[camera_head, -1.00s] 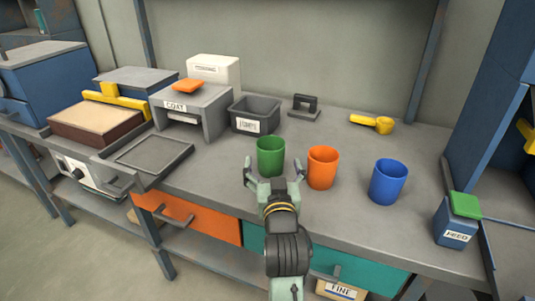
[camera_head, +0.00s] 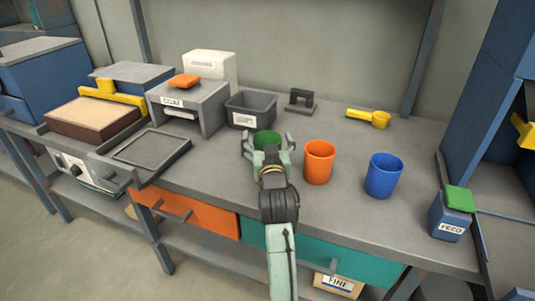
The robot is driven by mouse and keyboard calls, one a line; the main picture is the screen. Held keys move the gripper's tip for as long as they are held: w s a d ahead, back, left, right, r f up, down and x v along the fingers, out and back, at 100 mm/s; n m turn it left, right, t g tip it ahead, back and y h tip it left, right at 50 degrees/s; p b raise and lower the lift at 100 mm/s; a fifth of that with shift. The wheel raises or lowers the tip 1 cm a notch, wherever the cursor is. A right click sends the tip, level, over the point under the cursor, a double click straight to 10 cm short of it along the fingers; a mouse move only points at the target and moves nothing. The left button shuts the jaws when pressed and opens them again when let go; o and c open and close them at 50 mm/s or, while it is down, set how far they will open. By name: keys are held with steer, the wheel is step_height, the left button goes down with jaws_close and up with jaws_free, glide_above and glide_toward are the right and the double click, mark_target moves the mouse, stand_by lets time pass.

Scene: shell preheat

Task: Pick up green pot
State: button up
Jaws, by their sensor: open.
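The green pot (camera_head: 267,138) stands upright on the grey bench, left of the orange pot. My gripper (camera_head: 267,141) is open, with one finger on the left side and one on the right side of the green pot. The gripper body and wrist hide the pot's lower front. I cannot tell whether the fingers touch its wall.
An orange pot (camera_head: 318,162) stands close to the right of my gripper, and a blue pot (camera_head: 384,176) further right. A grey bin (camera_head: 251,108) is just behind. A COAT box (camera_head: 189,104) and a shallow tray (camera_head: 152,149) are to the left. A yellow scoop (camera_head: 369,117) lies behind right.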

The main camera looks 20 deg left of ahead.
steer(key=c, duration=1.6)
